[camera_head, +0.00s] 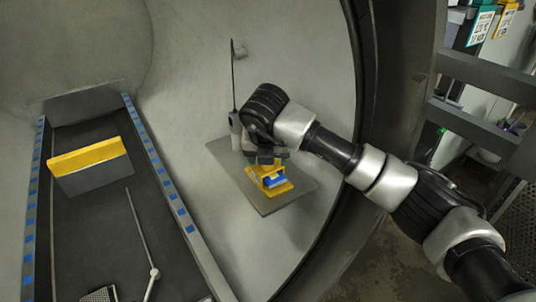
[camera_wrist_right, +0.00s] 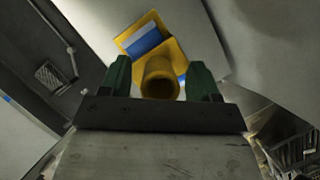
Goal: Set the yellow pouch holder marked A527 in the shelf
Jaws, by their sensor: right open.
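A yellow pouch holder (camera_head: 271,178) with a blue and white pouch in it sits on a small grey plate (camera_head: 266,207) on the chamber's curved wall. Its marking is not readable. My right gripper (camera_head: 268,161) is just above the holder and partly hides it. In the right wrist view the holder's round yellow handle (camera_wrist_right: 159,78) lies between the two green fingers of my open right gripper (camera_wrist_right: 161,82), with a gap visible on each side. The holder's blue pouch (camera_wrist_right: 146,40) shows beyond the handle. My left gripper is not in view.
A dark tray track (camera_head: 85,215) with blue-marked rails carries a grey and yellow block (camera_head: 90,165) and a thin rod (camera_head: 140,230). A black upright rod (camera_head: 233,80) stands beside the plate. The round door rim (camera_head: 363,90) and a grey rack (camera_head: 480,75) lie to the right.

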